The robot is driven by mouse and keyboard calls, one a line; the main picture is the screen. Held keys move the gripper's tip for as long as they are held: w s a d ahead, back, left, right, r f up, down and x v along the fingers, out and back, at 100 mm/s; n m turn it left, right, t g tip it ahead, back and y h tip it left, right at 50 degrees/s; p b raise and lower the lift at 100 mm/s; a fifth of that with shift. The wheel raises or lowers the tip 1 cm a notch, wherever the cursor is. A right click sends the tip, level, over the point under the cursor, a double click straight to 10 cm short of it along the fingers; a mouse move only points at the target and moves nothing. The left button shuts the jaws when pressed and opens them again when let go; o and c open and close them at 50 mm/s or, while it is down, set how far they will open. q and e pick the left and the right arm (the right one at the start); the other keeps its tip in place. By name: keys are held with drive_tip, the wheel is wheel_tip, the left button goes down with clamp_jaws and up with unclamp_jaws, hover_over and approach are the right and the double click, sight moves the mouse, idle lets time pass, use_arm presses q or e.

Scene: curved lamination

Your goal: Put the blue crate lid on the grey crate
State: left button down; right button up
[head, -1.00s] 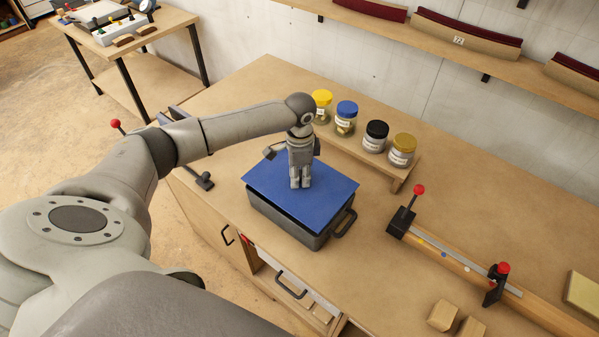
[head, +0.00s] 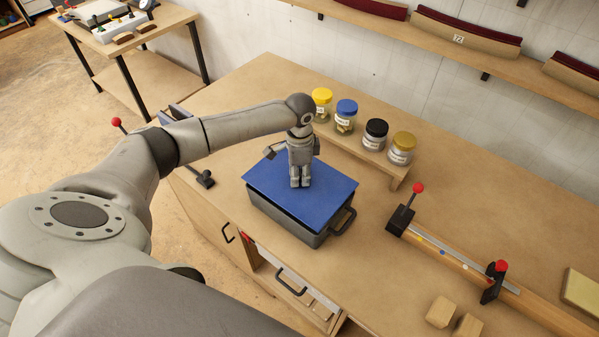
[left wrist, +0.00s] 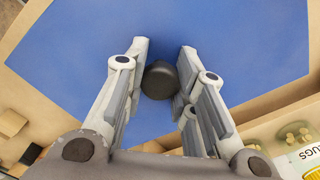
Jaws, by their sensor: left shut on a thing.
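The blue crate lid (head: 272,188) is a flat blue panel over the grey crate (head: 285,221) on the workbench. It covers the crate's top, and a thin dark gap shows under its front edge; I cannot tell if it is fully seated. My left gripper (head: 300,184) points down at the lid's middle. In the left wrist view its fingers (left wrist: 161,70) are on both sides of a round black knob (left wrist: 159,82) on the lid (left wrist: 225,40). It is shut on this knob. The crate's inside is hidden. My right gripper is not in view.
Several jars (head: 375,135) stand on a low wooden riser (head: 395,176) behind the crate. A rail with red-knobbed clamps (head: 450,254) lies to the right, near small wood blocks (head: 441,311). A black clamp (head: 205,179) sits left of the crate. Bench between crate and rail is clear.

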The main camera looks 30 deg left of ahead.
use_arm(q)
drive_tip(key=shift+f, duration=0.25)
drive_tip(key=shift+f, duration=0.6)
drive_tip(key=shift+f, duration=0.1)
idle(0.5)
drive_tip(key=shift+f, duration=0.45)
drive_tip(key=c, duration=1.1)
unclamp_jaws()
